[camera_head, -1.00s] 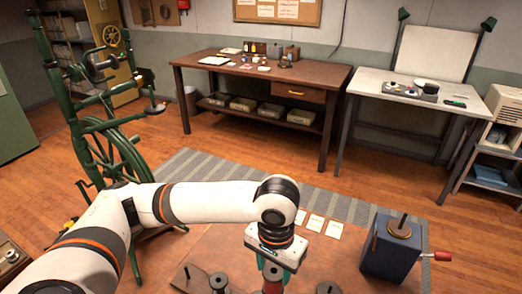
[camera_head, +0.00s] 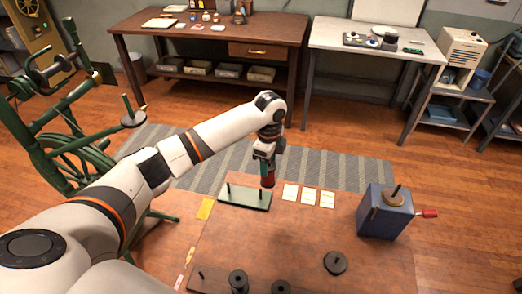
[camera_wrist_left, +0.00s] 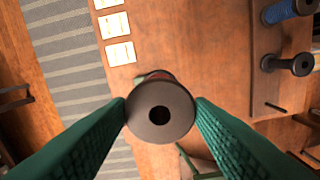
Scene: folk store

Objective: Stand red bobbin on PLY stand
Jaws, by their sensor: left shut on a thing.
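My left gripper (camera_head: 267,160) is shut on the red bobbin (camera_head: 268,180) and holds it roughly upright. In the left wrist view, the bobbin's dark round flange with its centre hole (camera_wrist_left: 160,128) sits between my two green fingers. A dark green stand (camera_head: 244,202) with two upright pegs lies just left of the bobbin in the head view; I cannot read a PLY label on it. A green edge of it shows low in the left wrist view (camera_wrist_left: 190,163). The bobbin appears apart from the stand and its pegs. My right gripper is not in view.
Three white cards (camera_head: 308,196) lie right of the bobbin. A blue box with a spindle and red handle (camera_head: 382,222) stands further right. The middle of the table is clear.

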